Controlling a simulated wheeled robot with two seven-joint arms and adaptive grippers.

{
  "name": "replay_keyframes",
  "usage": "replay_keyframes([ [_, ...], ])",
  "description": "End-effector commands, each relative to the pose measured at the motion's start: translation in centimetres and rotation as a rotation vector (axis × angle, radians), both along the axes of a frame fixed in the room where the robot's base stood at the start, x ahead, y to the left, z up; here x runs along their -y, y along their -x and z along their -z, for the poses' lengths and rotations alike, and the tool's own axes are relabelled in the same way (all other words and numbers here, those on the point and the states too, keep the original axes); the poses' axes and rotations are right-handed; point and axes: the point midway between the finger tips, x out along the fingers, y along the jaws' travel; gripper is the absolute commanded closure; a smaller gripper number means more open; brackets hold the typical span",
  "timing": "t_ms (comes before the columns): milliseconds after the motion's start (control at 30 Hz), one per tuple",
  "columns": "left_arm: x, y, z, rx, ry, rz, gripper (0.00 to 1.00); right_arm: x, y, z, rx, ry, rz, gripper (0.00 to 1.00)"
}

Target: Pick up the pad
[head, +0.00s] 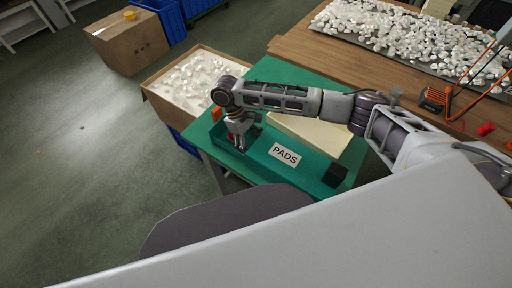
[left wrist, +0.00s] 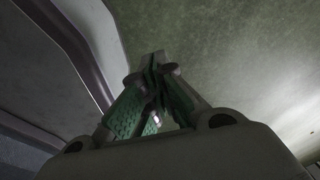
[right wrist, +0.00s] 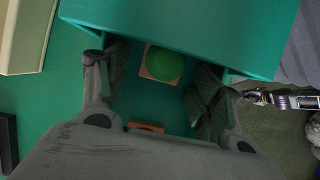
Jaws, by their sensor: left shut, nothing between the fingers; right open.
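In the right wrist view a green domed pad on a square tan base (right wrist: 165,63) sits in a green bin (right wrist: 200,30), just below the bin's wall in the picture. My right gripper (right wrist: 155,95) is open and empty, its fingers on either side of the pad and apart from it. Part of another tan block (right wrist: 147,127) shows nearer my wrist. In the head view my right gripper (head: 240,140) points down into the left end of the bin labelled PADS (head: 286,155), and hides most of what is there. My left gripper (left wrist: 158,75) is shut and empty, away from the bin.
A cream block (head: 310,132) lies behind the bin on the green table. A box of white pieces (head: 190,75) stands to the left. A wooden table (head: 400,70) with heaped white parts is behind. A dark block (head: 336,174) sits at the bin's right end.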

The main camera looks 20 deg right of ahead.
Motion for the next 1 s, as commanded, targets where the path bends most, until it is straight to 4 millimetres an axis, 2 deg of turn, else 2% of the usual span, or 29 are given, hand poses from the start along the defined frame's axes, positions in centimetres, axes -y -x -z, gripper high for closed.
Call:
replay_keyframes([
  [267, 0.4, -0.1, 0.0, 0.003, 0.005, -0.001, 1.0, 0.0, 0.0, 0.0, 0.0, 0.0, 0.0, 0.34],
  [633, 1.4, 0.4, 0.2, -0.004, 0.015, -0.005, 1.0, 0.1, 0.0, 0.1, -0.001, 0.002, 0.001, 0.81],
  [1000, 0.4, 0.3, 0.1, -0.003, 0.005, -0.002, 1.0, 0.1, 0.1, 0.1, -0.003, 0.004, 0.001, 0.83],
])
